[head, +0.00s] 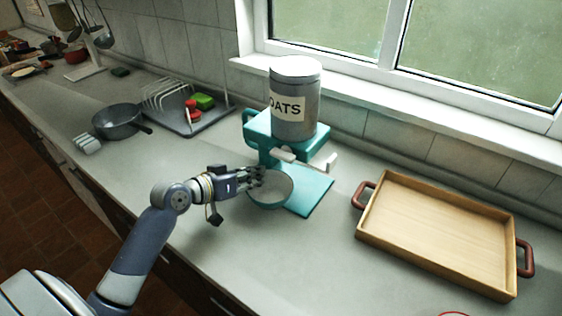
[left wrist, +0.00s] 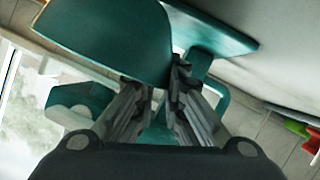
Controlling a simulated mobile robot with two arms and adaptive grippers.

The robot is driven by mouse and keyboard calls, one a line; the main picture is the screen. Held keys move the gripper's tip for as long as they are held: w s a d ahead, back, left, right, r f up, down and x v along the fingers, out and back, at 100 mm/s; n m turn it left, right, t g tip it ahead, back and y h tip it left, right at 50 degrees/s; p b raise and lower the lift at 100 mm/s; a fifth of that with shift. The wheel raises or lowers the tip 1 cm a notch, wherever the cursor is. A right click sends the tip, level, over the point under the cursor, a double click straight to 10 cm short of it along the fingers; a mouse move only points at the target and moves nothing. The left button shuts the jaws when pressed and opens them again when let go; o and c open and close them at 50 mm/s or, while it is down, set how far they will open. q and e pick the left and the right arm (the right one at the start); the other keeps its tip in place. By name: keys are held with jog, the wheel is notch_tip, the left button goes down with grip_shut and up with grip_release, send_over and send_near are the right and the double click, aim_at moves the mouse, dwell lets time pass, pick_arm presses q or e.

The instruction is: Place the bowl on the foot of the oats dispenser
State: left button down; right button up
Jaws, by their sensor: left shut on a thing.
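The oats dispenser (head: 294,105) stands by the window, with a grey canister marked OATS on a teal body. Its flat teal foot (head: 312,197) lies on the counter, and shows behind the bowl in the left wrist view (left wrist: 226,38). The bowl (head: 271,190), pale inside and teal outside, is at the foot's left edge and partly overlaps it in the head view. I cannot tell whether it touches the foot. My left gripper (head: 256,178) is shut on the bowl's rim; the left wrist view shows the fingers against the teal bowl (left wrist: 105,38). My right gripper is out of view.
A wooden tray (head: 435,232) with red-brown handles lies right of the dispenser. A white crank (head: 305,160) sticks out of the dispenser's front. A dish rack (head: 182,120) and a grey pan (head: 118,121) are at the left.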

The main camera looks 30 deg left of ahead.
pick_arm(q)
jog(key=w, duration=0.2)
jog(key=w+d, duration=0.1)
jog(key=w, duration=0.2)
jog(key=shift+w+d+p, duration=0.3)
jog(key=shift+d+p, duration=0.1)
jog(key=shift+w+d+r, duration=0.1)
jog(key=shift+w+r, duration=0.05)
jog(key=shift+w, duration=0.2)
jog(key=shift+w+d+p, duration=0.2)
jog(key=shift+w, duration=0.4)
jog(key=shift+w+d+p, duration=0.15)
jog(key=shift+w+d, duration=0.05)
jog(key=shift+w, duration=0.35)
jog(key=shift+w+d+f, duration=0.15)
jog(key=shift+w+f, duration=0.25)
jog(key=shift+f, duration=0.4)
jog(key=shift+s, duration=0.1)
jog(key=shift+f, duration=0.1)
